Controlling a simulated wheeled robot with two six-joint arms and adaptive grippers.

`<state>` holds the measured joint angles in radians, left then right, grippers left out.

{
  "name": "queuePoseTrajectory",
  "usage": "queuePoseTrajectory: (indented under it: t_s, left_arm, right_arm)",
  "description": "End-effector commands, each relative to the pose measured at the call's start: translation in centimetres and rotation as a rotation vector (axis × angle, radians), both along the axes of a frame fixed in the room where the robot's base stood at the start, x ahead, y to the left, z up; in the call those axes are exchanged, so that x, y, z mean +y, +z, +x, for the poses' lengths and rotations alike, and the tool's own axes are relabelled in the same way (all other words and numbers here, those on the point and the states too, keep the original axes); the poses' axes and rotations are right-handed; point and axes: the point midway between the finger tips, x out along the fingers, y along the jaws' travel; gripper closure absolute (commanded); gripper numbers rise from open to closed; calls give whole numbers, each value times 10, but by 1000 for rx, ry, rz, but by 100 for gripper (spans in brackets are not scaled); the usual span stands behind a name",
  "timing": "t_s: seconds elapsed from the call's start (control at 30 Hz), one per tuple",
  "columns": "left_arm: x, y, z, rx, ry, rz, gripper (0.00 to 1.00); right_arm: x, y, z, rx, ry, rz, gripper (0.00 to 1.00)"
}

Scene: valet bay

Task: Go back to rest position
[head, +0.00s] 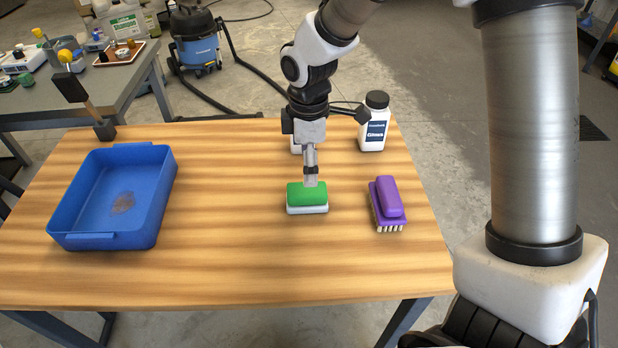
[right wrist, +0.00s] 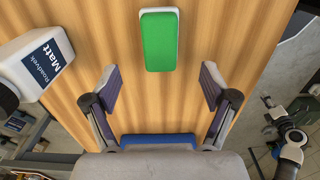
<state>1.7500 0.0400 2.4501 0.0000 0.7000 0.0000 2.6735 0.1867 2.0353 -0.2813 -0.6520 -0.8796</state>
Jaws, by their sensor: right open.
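My right gripper (head: 310,182) hangs down over the wooden table, above the green-and-white sponge block (head: 307,196). In the right wrist view its two fingers (right wrist: 160,95) are spread wide with nothing between them. The sponge block (right wrist: 159,40) lies on the table beyond the fingertips, apart from them. My left gripper is outside the head view. Robot arm parts, apparently of my left arm (right wrist: 290,140), show at the right edge of the right wrist view, too small to tell the jaw state.
A blue tray (head: 62,210) stands at left and a purple brush (head: 388,204) at right. A white bottle (head: 374,128) stands at the back; another, labelled Matt (right wrist: 48,58), is mostly hidden behind my right gripper in the head view. The front middle of the table is clear.

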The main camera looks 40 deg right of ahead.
Motion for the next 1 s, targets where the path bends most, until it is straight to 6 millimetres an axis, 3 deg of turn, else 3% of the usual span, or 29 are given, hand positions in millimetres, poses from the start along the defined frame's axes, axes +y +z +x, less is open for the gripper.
queuePoseTrajectory:
  t_s: [0.03, 0.17, 0.7, 1.0]
  left_arm:
    - [0, 3, 0, 0, 0, 0, 69]
    - [0, 4, 0, 0, 0, 0, 69]
    - [0, 6, 0, 0, 0, 0, 69]
    - [0, 64, 0, 0, 0, 0, 69]
  right_arm:
    - [0, 10, 1, -2, 0, 0, 16]
    - [0, 22, 0, 0, 0, 0, 16]
    - [0, 24, 0, 1, 0, 0, 16]
    - [0, 82, 0, 1, 0, 1, 16]
